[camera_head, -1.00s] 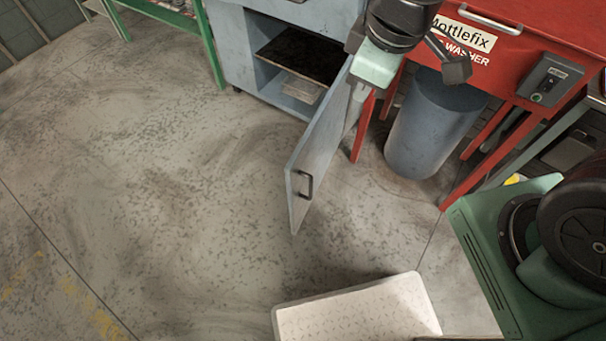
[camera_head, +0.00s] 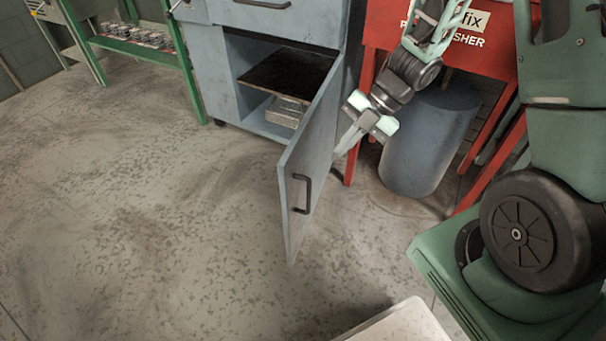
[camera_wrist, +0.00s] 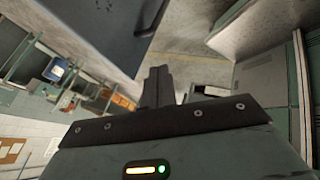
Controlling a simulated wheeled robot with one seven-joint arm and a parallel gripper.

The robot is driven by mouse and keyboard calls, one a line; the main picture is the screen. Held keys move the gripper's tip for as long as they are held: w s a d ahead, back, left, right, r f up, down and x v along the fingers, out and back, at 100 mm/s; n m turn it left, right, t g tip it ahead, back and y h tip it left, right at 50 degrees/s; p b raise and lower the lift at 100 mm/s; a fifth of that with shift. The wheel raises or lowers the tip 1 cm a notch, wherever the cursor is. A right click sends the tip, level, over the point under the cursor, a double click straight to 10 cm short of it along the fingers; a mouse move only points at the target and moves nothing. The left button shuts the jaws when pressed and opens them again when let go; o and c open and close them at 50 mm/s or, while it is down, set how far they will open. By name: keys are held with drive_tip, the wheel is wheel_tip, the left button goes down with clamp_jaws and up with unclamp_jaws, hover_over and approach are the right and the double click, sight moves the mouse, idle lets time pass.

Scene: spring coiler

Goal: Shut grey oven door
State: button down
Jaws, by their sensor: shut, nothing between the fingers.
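The grey oven door (camera_head: 318,165) stands open, swung out from the right side of the blue-grey cabinet (camera_head: 212,75). Its outer face and black handle (camera_head: 301,193) face my side in the head view. My gripper (camera_head: 340,152) is shut and empty, to the right of the door, on its outer side. The fingertips are close to the door's outer face; I cannot tell whether they touch. In the wrist view my shut fingers (camera_wrist: 157,82) point forward below the dark door panel (camera_wrist: 105,30) with its handle.
Inside the open compartment is a dark shelf (camera_head: 288,72) with a metal tray (camera_head: 286,112) below. A blue-grey bin (camera_head: 428,145) and a red washer (camera_head: 385,30) stand to the right. A green bench (camera_head: 140,45) is at upper left. The floor left of the door is clear.

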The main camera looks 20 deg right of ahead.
drive_tip(key=b, duration=0.5)
approach(289, 186)
wheel_tip(289, 186, down, 5)
drive_tip(key=s, duration=0.2)
drive_tip(key=shift+w+a+r, duration=0.3)
drive_tip(key=shift+w+a, duration=0.3)
drive_tip(key=shift+a, duration=0.1)
drive_tip(key=shift+w+a+r, duration=0.3)
drive_tip(key=shift+w+a, duration=0.3)
drive_tip(key=shift+a, duration=0.05)
